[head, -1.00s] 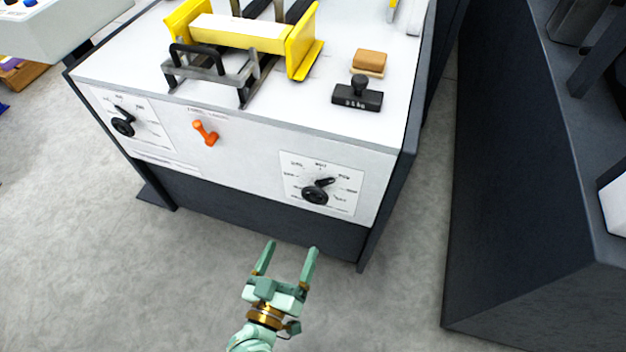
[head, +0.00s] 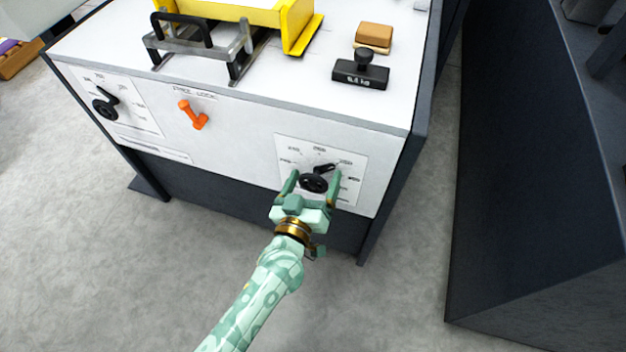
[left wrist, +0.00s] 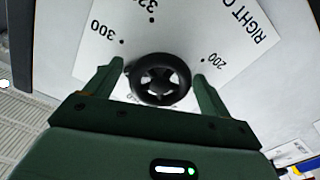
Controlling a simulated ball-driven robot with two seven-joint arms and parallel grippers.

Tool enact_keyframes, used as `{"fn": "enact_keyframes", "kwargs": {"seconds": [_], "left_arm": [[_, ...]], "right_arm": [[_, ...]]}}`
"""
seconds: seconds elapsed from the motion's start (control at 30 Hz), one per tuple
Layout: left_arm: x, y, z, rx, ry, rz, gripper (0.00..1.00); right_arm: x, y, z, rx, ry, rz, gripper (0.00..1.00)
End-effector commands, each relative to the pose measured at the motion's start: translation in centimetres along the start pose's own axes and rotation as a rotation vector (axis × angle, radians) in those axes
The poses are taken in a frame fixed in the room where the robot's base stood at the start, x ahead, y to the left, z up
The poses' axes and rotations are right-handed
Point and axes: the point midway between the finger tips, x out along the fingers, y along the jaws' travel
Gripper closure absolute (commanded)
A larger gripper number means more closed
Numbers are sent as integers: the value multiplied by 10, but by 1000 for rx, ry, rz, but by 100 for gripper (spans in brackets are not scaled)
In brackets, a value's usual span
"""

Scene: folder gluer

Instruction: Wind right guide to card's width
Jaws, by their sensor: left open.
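The right guide's black handwheel (head: 313,183) sits on a white dial plate (head: 350,165) at the right of the machine's front panel. Its pointer is turned toward the upper right in the head view. My left gripper (head: 315,177) is open, its green fingers on either side of the handwheel. In the left wrist view the spoked handwheel (left wrist: 160,79) lies between the two fingertips (left wrist: 158,68), with small gaps showing; I cannot tell whether either finger touches it. The plate there reads "RIGHT G…", with 200 and 300 marks. My right gripper is not in view.
A second dial (head: 106,108) is at the panel's left, with an orange lever (head: 192,115) between. On top are a yellow guide frame (head: 298,22), a black weight (head: 361,72) and a tan block (head: 374,37). A dark cabinet (head: 535,180) stands at right.

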Motion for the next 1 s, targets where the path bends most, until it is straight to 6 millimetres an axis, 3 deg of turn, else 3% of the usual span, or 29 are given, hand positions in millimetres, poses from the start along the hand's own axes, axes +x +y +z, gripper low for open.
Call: {"fn": "enact_keyframes", "kwargs": {"seconds": [0.13, 0.3, 0.67, 1.0], "left_arm": [[0, 0, 0, 0, 0, 0, 21], [0, 0, 0, 1, 0, 0, 63], [0, 0, -1, -40, 0, 1, 62], [-1, 0, -1, -265, 0, 1, 62]], "right_arm": [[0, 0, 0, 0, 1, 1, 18], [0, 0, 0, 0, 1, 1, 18], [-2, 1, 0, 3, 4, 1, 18], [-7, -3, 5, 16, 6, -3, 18]]}}
